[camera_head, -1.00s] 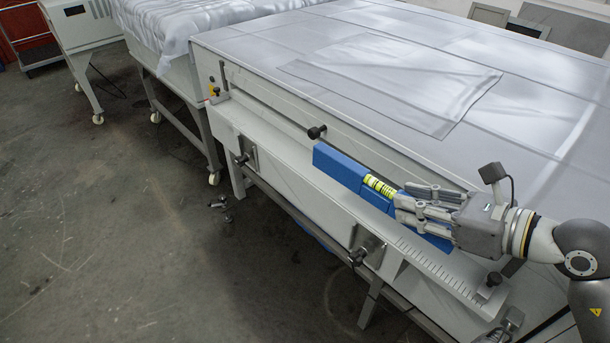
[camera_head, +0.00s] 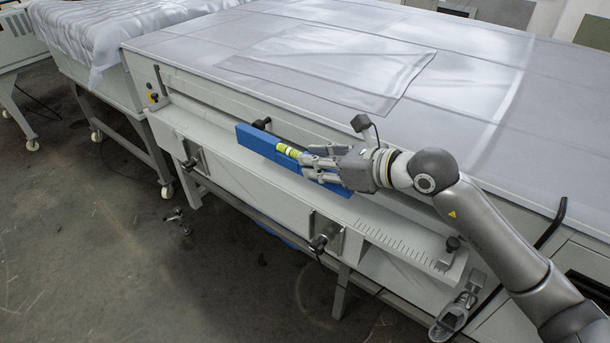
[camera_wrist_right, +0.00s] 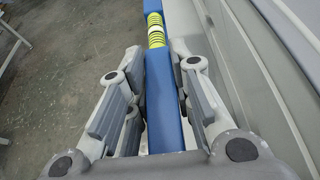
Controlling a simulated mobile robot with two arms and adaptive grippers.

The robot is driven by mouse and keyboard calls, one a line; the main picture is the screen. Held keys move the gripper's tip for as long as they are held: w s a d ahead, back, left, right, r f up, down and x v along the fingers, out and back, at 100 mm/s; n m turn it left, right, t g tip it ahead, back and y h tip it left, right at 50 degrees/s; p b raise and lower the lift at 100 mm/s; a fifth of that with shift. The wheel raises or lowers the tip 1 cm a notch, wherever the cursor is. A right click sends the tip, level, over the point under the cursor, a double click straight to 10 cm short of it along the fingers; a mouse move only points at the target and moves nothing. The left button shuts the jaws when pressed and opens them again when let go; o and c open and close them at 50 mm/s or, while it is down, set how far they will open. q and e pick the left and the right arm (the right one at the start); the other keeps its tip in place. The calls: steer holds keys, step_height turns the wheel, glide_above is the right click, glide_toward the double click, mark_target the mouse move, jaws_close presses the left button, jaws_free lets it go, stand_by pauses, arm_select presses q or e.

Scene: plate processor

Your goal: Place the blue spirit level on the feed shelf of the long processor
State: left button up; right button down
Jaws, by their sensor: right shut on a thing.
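The blue spirit level (camera_head: 258,141) with a yellow-green vial is held by my right gripper (camera_head: 315,166) near its right end. In the right wrist view the level (camera_wrist_right: 163,105) runs lengthwise between the fingers of the gripper (camera_wrist_right: 163,85). The long processor (camera_head: 370,150) has a narrow grey feed shelf (camera_head: 220,145) along its front side. The level appears over this shelf and roughly along it. I cannot tell whether it touches the shelf. My left gripper is not in view.
Grey cloth sheets (camera_head: 330,65) cover the processor's top. A ruler-like scale (camera_head: 400,245) and a black knob (camera_head: 453,243) are at the shelf's right end. Clamps with black handles (camera_head: 318,243) hang off the front. A cloth-covered table (camera_head: 110,30) stands at upper left. Floor at left is mostly clear.

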steer(key=w+f, duration=0.1)
steer(key=w+a+f, duration=0.1)
steer(key=f, duration=0.1)
steer(key=w+a+f, duration=0.1)
steer(key=w+f, duration=0.1)
steer(key=shift+f, duration=0.25)
steer(key=shift+w+f+p, duration=0.1)
steer(key=shift+f+p, duration=0.2)
steer(key=shift+f, duration=1.35)
steer(key=shift+f, duration=0.1)
steer(key=c, duration=1.3)
jaws_free()
steer(key=shift+f, duration=0.1)
